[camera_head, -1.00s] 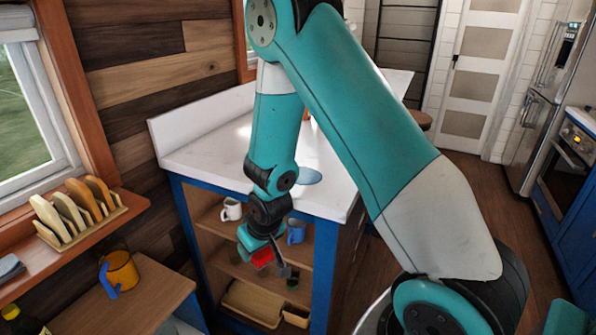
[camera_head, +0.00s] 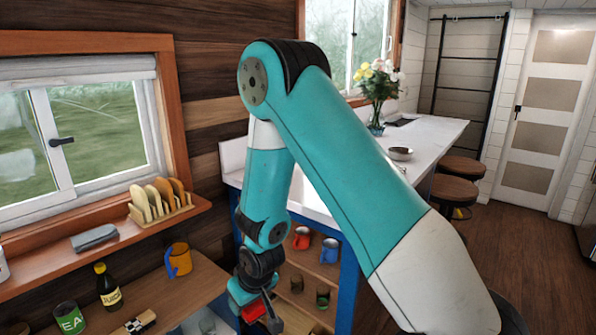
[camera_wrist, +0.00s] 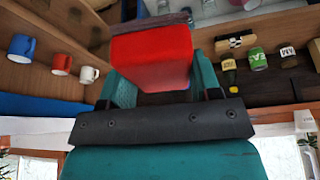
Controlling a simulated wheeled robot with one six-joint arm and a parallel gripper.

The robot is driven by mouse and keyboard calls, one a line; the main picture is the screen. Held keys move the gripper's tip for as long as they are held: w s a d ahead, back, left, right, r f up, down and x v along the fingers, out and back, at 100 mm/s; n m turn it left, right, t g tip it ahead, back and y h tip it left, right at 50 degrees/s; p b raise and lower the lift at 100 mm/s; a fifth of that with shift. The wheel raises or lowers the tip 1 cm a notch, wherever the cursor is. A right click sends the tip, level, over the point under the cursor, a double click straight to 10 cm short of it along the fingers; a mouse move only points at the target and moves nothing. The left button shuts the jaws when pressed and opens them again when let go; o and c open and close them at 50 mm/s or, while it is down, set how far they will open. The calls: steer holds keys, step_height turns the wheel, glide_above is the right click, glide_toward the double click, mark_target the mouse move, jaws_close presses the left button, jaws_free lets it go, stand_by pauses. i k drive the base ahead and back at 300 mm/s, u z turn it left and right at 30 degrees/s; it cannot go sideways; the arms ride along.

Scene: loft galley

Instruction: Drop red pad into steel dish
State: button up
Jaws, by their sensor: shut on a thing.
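My gripper (camera_head: 256,307) is shut on the red pad (camera_head: 253,311), held in the air in front of the blue shelf unit. In the wrist view the red pad (camera_wrist: 152,60) is a plain red block between the teal fingers of my gripper (camera_wrist: 150,85). A small round metal bowl (camera_head: 400,153), which looks like the steel dish, stands on the white counter (camera_head: 428,137), far behind and to the right of my gripper. I cannot make it out in the wrist view.
A red mug (camera_head: 301,238) and a blue mug (camera_head: 330,250) stand on the shelf. A flower vase (camera_head: 377,115) and stools (camera_head: 450,190) are farther back.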

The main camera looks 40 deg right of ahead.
mark_target(400, 158)
steer(key=u, duration=1.35)
steer(key=i, duration=1)
steer(key=z, duration=2.7)
steer(key=i, duration=0.35)
steer(key=u, duration=0.1)
